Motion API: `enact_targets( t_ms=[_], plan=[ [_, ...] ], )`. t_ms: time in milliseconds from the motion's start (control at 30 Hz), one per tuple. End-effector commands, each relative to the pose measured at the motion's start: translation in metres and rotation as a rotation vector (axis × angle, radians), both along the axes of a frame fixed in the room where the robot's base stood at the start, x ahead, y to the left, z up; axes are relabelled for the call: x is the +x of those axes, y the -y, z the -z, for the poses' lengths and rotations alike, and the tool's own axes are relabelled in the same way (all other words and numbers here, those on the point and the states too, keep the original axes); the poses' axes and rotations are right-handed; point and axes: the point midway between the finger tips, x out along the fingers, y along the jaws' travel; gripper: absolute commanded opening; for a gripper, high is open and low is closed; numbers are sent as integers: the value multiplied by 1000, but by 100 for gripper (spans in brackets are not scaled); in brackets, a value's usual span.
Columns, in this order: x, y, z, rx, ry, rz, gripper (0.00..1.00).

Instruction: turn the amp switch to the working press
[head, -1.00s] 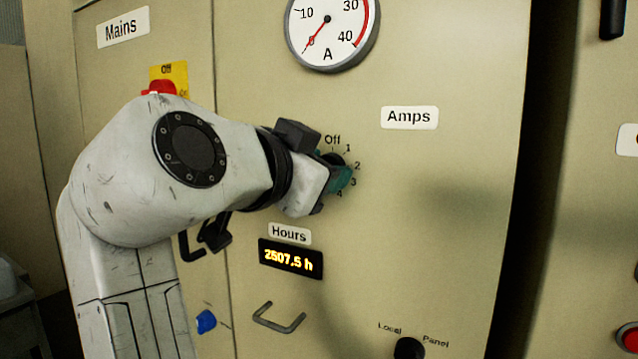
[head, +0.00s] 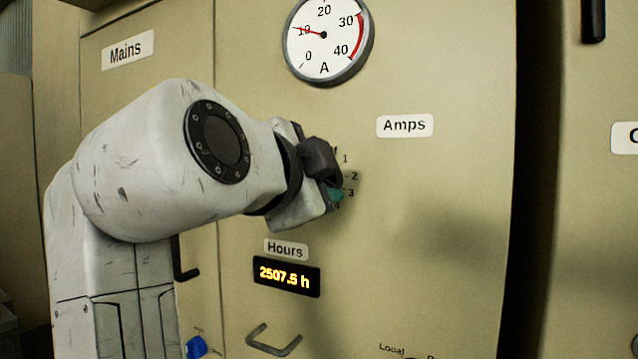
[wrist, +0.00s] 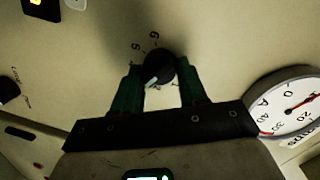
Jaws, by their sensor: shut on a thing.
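The amp switch is a round black knob (wrist: 158,66) with a white pointer mark, on the beige panel under the "Amps" label (head: 405,125). My gripper (head: 334,192) is at the switch. In the wrist view its green fingers (wrist: 160,72) stand on either side of the knob, shut on it. The pointer slants toward the lower left there; I cannot tell which number it meets. The ammeter (head: 324,38) above reads about 10.
A blue switch (head: 197,347) is at the bottom left. The "Mains" label (head: 127,50) is at the upper left. The panel right of the switch is clear.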

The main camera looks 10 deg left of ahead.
Motion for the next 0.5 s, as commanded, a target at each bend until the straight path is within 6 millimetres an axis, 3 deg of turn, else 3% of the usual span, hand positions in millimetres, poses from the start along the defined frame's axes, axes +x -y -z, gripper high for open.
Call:
enact_targets(
  t_ms=[467,500],
  plan=[
    [0,-1,0,15,5,-4,12],
    [0,-1,0,15,5,-3,43]
  ],
)
